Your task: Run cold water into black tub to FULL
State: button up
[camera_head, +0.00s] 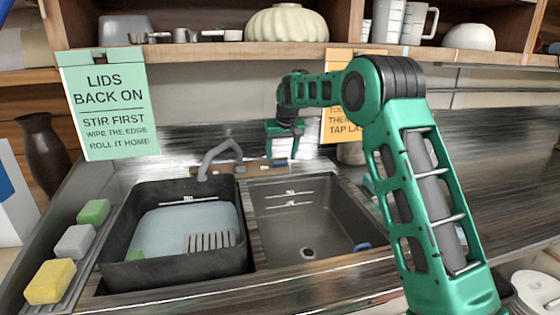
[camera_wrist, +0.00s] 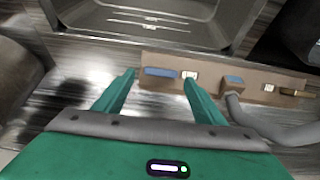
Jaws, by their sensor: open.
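The black tub (camera_head: 120,235) stands in the left side of the sink in the head view. Pale blue water (camera_head: 165,222) lies in it, with its surface a little below a white mark (camera_head: 187,200) on the back wall. The grey spout (camera_head: 215,152) curves over the tub's back edge. My gripper (camera_head: 280,156) is at the tap panel behind the sink. Contact cannot be told.
A blue block (camera_wrist: 233,80) and the spout (camera_wrist: 240,112) sit right of my fingers. Green, grey and yellow sponges (camera_head: 50,281) line the left edge. Signs hang from the shelf.

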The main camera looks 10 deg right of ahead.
aim_at(280, 164)
jog(key=shift+x, duration=1.15)
jog(key=c, duration=1.1)
jog(key=shift+o, duration=0.2)
jog(key=shift+n, duration=0.3)
jog(key=shift+s+a+n+h, duration=0.1)
jog(key=shift+n+h, duration=0.3)
jog(key=shift+n, duration=0.9)
jog(key=shift+a+n+h, duration=0.1)
jog(key=shift+n+h, duration=0.3)
jog(key=shift+n, duration=0.9)
jog(key=shift+t, duration=0.3)
